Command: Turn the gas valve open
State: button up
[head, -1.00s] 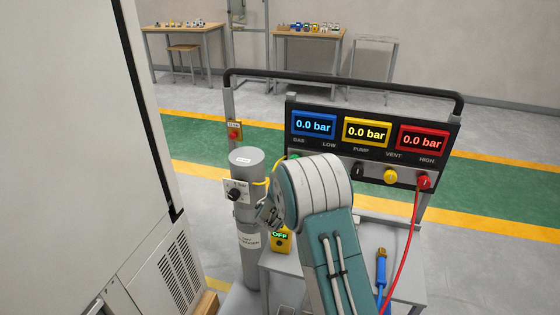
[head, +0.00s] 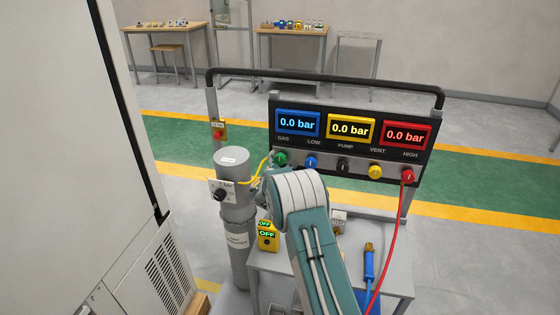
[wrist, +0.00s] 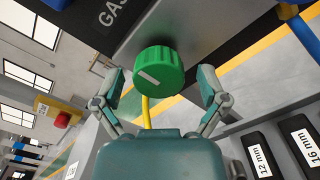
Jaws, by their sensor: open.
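The gas valve is a round green ribbed knob (head: 281,158) with a white mark, under the GAS label at the left end of the panel. In the wrist view the green knob (wrist: 159,73) is large, its white mark slanted. My gripper (wrist: 161,88) is open, with one finger on each side of the knob; I see gaps between fingers and knob. In the head view my gripper (head: 264,188) is partly hidden by my wrist, just below and left of the knob. The blue gas display (head: 298,122) reads 0.0 bar.
Blue (head: 311,162), black (head: 343,166), yellow (head: 375,171) and red (head: 408,175) knobs continue to the right. A grey cylinder (head: 233,205) with a yellow hose stands left. A yellow OFF box (head: 268,236) is below. A large cabinet (head: 60,150) fills the far left.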

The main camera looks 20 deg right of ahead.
jog(key=shift+w+d, duration=0.1)
jog(key=shift+w, duration=0.1)
jog(key=c, duration=1.2)
jog(key=shift+o, duration=0.3)
